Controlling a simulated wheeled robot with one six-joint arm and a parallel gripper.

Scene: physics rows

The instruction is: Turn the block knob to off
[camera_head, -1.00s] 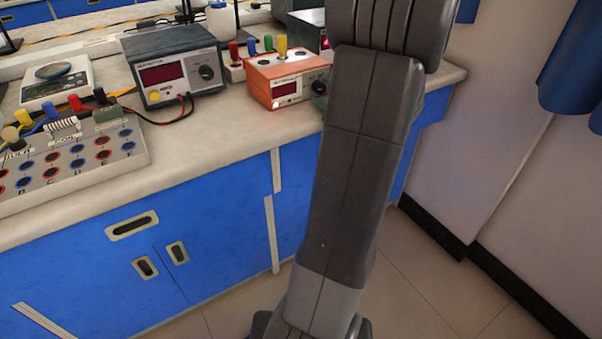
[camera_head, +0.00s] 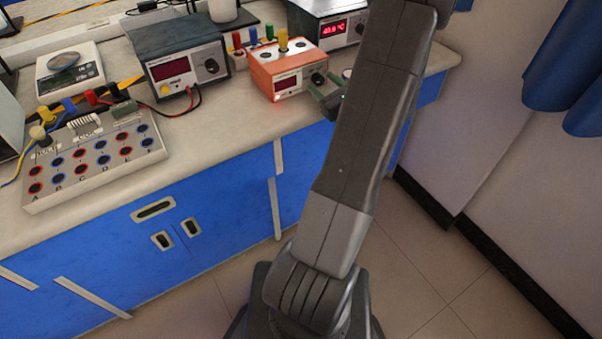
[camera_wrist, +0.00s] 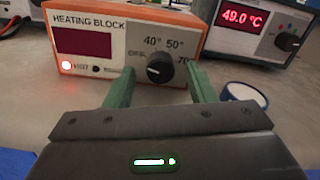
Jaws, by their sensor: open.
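The heating block (camera_wrist: 110,12) is an orange box with a white front, a dark display and a lit red lamp by the word HOT. Its black knob (camera_wrist: 160,70) sits among the marks OFF, 40°, 50° and 70; a small light pointer mark shows on it, but its exact setting is hard to tell. My gripper (camera_wrist: 161,67) is open, with one green finger on each side of the knob in the wrist view; contact cannot be told. In the head view the heating block (camera_head: 271,73) stands on the bench, my gripper (camera_head: 327,98) near its front right.
A device (camera_wrist: 255,45) reading 49.0 °C stands behind to the right. A power supply (camera_head: 178,65) and a socket board (camera_head: 95,160) stand left. The bench front strip is clear.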

